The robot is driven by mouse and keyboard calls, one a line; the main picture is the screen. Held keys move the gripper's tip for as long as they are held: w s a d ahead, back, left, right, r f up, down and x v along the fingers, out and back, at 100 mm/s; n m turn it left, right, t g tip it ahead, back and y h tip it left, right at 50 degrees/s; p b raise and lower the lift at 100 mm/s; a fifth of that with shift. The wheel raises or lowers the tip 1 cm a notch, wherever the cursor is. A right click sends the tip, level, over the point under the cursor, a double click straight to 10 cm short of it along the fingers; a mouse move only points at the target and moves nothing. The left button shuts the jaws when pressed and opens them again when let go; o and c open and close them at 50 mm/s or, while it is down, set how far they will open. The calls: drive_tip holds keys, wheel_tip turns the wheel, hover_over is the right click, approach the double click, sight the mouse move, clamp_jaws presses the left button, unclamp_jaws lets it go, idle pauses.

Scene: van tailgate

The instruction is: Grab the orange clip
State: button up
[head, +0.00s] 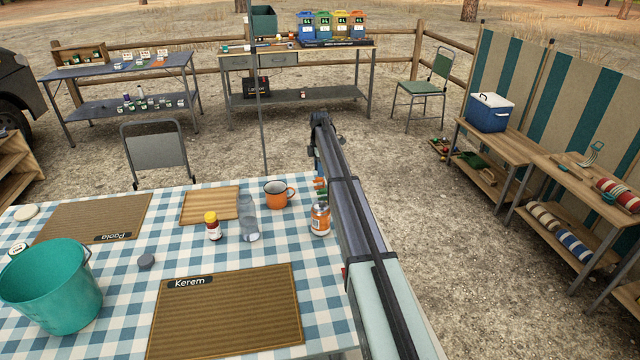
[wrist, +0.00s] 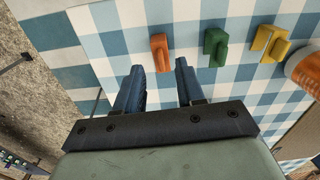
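The orange clip (wrist: 160,52) lies on the blue and white checked tablecloth in the wrist view. My gripper (wrist: 158,66) is open, its two dark blue fingers apart with nothing held between them. The clip shows just beyond the fingertips, roughly centred on the gap. How far the fingertips are above the cloth I cannot tell.
A green clip (wrist: 215,47) and a yellow clip (wrist: 270,44) lie in a row right of the orange one. An orange-labelled jar (head: 320,219) stands beside the clips. An orange mug (head: 278,194), a glass bottle (head: 248,220) and a red-labelled bottle (head: 213,228) stand nearby.

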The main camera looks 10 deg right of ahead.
sight(320, 180)
drive_tip(key=shift+d+f, duration=0.1)
drive_tip(key=shift+f, duration=3.2)
clamp_jaws()
